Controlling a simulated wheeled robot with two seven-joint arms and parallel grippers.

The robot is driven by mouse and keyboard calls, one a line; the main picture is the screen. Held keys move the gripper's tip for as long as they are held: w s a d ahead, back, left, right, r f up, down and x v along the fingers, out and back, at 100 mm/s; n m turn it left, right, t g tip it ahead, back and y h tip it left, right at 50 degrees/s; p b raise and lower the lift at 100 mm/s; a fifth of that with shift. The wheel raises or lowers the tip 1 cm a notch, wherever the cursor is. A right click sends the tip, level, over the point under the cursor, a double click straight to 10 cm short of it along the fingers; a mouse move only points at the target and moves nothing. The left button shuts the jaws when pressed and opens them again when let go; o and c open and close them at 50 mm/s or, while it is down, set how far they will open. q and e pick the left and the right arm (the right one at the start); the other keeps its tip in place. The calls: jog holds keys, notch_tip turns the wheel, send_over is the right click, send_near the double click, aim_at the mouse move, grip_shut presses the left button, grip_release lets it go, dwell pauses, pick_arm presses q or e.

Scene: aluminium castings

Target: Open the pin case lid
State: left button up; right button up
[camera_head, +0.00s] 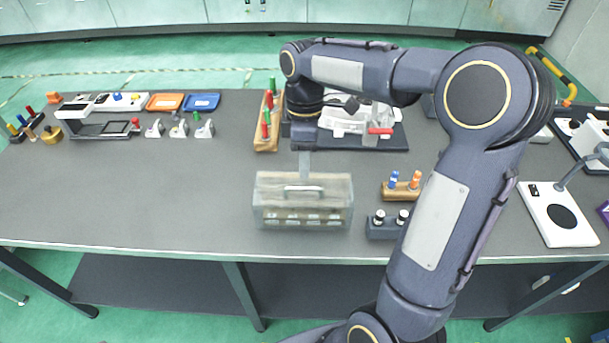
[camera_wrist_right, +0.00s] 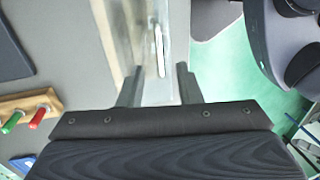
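The pin case (camera_head: 260,215) is a clear box with a handle on its lid (camera_head: 330,182), near the front middle of the table. The lid looks shut, and rows of small pale items show through the front. My right gripper (camera_head: 305,168) points down at the case's back edge. In the right wrist view the gripper (camera_wrist_right: 160,70) is open, its two fingers apart, with the clear case (camera_wrist_right: 140,30) and its handle (camera_wrist_right: 158,50) between or just beyond them. I cannot tell whether the fingers touch it. My left gripper is not in view.
A wooden rack with red and green pins (camera_head: 267,143) stands behind the case. A block with blue and orange pins (camera_head: 400,190) and a dark block (camera_head: 376,230) stand to its right. A white casting (camera_head: 345,122) lies behind my forearm. The table's left front is clear.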

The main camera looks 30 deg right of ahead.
send_over(304, 195)
notch_tip(304, 195, down, 5)
jog(key=shift+r, duration=0.1)
jog(key=shift+c, duration=0.2)
grip_shut()
